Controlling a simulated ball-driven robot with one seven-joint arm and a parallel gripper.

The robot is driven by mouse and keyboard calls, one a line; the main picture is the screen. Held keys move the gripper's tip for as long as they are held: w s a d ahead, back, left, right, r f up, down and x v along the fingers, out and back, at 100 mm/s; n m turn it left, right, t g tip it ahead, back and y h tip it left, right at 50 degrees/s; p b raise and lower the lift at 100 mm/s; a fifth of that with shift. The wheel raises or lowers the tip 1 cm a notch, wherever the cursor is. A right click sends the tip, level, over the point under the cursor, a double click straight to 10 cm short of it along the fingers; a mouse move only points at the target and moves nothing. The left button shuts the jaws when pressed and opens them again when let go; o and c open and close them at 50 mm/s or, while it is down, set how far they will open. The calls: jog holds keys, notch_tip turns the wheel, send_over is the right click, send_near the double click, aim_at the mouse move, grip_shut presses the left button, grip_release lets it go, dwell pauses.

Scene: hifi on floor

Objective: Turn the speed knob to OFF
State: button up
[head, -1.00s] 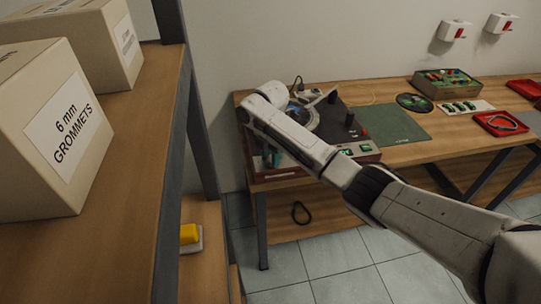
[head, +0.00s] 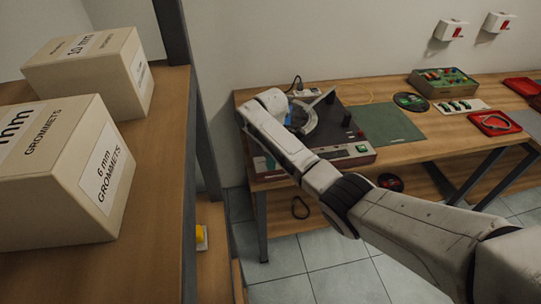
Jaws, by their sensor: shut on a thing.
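The machine (head: 345,158) with a dark top and a red-and-white front panel stands at the left end of the workbench.
Cardboard grommet boxes (head: 65,190) stand on a shelf at the left, with a dark post (head: 205,140) beside the bench. A green mat (head: 392,124), a parts box (head: 443,84) and a red tray (head: 495,123) lie right of the machine. Open tiled floor (head: 330,270) is in front.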

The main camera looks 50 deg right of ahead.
jog(key=shift+m, duration=0.5)
jog(key=o, duration=1)
jog(key=shift+o, duration=0.2)
notch_tip(320, 180, up, 11)
jog(key=shift+b, duration=0.3)
jog(key=shift+a+f, duration=0.1)
jog(key=shift+f, duration=0.1)
